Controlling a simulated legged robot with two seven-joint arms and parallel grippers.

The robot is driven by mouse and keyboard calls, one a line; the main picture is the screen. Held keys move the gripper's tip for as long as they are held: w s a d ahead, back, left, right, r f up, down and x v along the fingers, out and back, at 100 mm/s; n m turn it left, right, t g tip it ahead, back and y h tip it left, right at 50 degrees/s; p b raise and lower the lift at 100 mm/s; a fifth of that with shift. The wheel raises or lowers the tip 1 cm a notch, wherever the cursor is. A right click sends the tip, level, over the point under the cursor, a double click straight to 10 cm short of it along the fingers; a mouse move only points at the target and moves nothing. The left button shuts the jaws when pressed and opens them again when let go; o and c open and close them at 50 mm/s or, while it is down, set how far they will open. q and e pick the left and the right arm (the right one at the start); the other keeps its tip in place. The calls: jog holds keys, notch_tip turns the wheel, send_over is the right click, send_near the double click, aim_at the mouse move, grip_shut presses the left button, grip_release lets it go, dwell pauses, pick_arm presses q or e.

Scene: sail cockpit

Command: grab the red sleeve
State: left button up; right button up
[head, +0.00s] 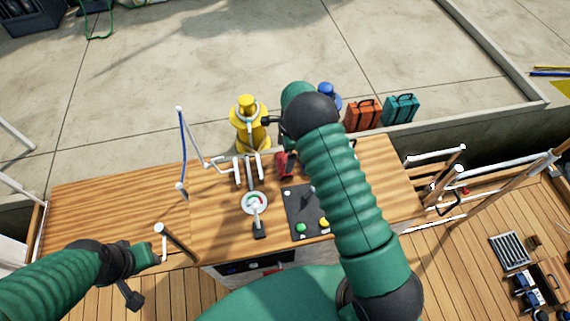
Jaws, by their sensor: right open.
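A small red piece (285,163), which looks like the red sleeve, stands on the wooden console top (110,207), just left of my right forearm. My right arm reaches across the console, and its gripper (277,123) is above and beyond the red piece, apart from it in the picture. The right gripper is open and looks empty. My left gripper (150,255) is low on the left, near the front edge of the console. Its jaws are too unclear to read. My right arm hides part of the console top and may cover part of the red piece's surroundings.
A round gauge (255,203), white levers (247,168) and a dark button panel (303,213) crowd the console centre. A yellow hydrant-like post (248,124) stands behind. Orange (363,116) and teal (401,109) cases stand behind right. The console's left top is mostly clear.

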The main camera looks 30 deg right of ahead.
aim_at(283, 158)
jog(key=f, duration=0.2)
jog(key=a+f, duration=0.1)
jog(key=f, duration=0.1)
jog(key=shift+f, duration=0.1)
jog(key=shift+s+d, duration=0.1)
jog(key=shift+d, duration=0.15)
jog(key=c, duration=0.6)
jog(key=shift+a, duration=0.15)
jog(key=c, duration=0.7)
